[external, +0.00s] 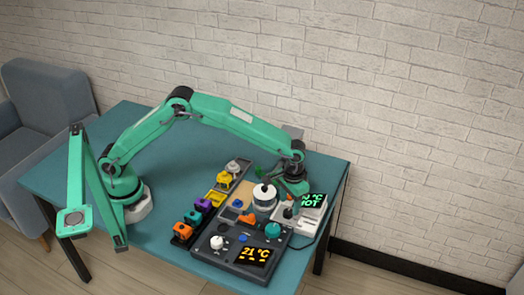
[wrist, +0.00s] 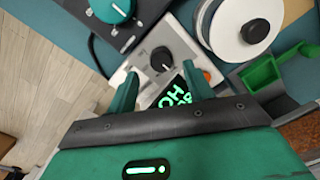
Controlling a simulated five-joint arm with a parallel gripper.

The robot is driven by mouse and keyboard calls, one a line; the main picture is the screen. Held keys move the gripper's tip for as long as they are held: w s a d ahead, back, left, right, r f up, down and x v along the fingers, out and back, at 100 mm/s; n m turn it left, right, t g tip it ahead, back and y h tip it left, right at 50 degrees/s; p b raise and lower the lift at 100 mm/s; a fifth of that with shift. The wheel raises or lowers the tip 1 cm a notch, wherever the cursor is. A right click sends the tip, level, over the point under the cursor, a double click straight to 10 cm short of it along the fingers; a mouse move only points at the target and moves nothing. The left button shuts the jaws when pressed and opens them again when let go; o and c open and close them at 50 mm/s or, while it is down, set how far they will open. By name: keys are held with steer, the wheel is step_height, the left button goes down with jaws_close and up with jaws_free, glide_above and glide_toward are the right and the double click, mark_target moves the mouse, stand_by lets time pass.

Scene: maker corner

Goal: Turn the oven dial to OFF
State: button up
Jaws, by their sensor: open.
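The dial (wrist: 162,59) is a black round knob on a small white and grey box (wrist: 185,42) in the wrist view. The box's dark display (wrist: 172,98) shows green characters, partly hidden by my gripper; in the external view the display (external: 313,200) reads °C and HOT. A pale line on the dial is visible, but its setting is too small to read. My gripper (wrist: 158,76) is open, its two green fingers on either side of the display, just short of the dial. I cannot tell whether they touch anything. In the external view, my gripper (external: 291,196) is above the box.
A dark control panel (external: 215,257) with a 21 °C display, a white knob (external: 217,242) and a teal knob (external: 272,230) stands beside the box. A white cylinder with a black knob (external: 264,190) is close by. Several coloured blocks line a rack.

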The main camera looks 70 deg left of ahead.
mark_target(289, 211)
step_height(289, 211, up, 4)
steer(key=shift+r, duration=0.1)
steer(key=shift+r, duration=0.1)
stand_by(0.4)
steer(key=shift+a+r, duration=0.15)
steer(key=shift+r, duration=0.05)
steer(key=s+a+r+m+t, duration=0.1)
steer(key=s+a+r+t, duration=0.1)
steer(key=s+a+r, duration=0.5)
steer(key=s+a+r+t, duration=0.1)
steer(key=s+a+r, duration=0.3)
steer(key=a+r, duration=0.4)
steer(key=s+a+f+t, duration=0.1)
steer(key=s+a, duration=0.4)
steer(key=s, duration=0.3)
steer(key=s+a+f+m+t, duration=0.1)
steer(key=s+a, duration=0.3)
steer(key=s, duration=0.5)
steer(key=shift+a+t, duration=0.35)
steer(key=shift+t, duration=0.15)
